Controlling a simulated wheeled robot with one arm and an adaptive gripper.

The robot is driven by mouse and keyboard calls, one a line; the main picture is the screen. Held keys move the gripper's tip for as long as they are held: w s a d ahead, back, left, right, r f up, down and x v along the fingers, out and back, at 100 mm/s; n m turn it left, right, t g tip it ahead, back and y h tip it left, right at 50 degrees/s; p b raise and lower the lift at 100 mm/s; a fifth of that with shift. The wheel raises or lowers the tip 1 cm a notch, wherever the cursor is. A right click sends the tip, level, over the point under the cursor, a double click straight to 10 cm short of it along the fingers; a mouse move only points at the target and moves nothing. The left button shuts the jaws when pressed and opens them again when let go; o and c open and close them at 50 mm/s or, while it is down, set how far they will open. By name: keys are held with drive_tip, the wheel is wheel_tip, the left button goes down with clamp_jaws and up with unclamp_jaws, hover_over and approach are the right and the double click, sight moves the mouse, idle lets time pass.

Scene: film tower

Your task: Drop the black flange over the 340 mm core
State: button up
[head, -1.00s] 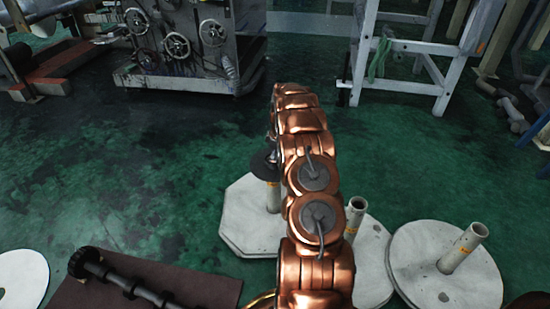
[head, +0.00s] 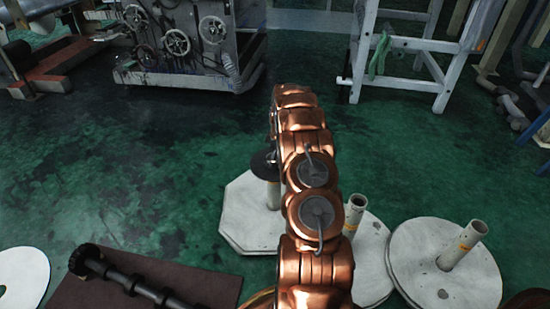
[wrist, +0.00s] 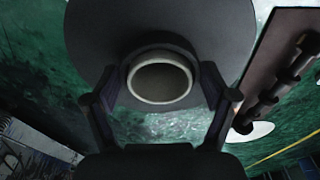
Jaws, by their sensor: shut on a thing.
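The black flange (head: 263,163) is a flat disc with a raised hub. In the head view it is at the upper part of a pale upright core (head: 273,194) on an octagonal base, partly behind my arm. In the wrist view the flange (wrist: 105,35) fills the top, and my gripper (wrist: 160,92) is shut on its hub, one finger on each side. A pale hollow ring (wrist: 160,80) shows inside the hub. It looks like the core's end, but I cannot tell how far the core goes through. In the head view my gripper is hidden by the arm.
Two more pale cores stand at the right, one upright (head: 354,213) and one leaning (head: 462,246), on round bases. A brown board (head: 205,290) with a dark shaft (head: 150,293) lies front left. A machine cabinet (head: 185,45) stands behind. Green floor is clear at left.

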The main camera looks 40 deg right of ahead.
drive_tip(key=o, duration=1.1)
wheel_tip(320, 180, up, 12)
drive_tip(key=s, duration=0.1)
drive_tip(key=shift+d, duration=0.35)
drive_tip(key=shift+s, duration=0.1)
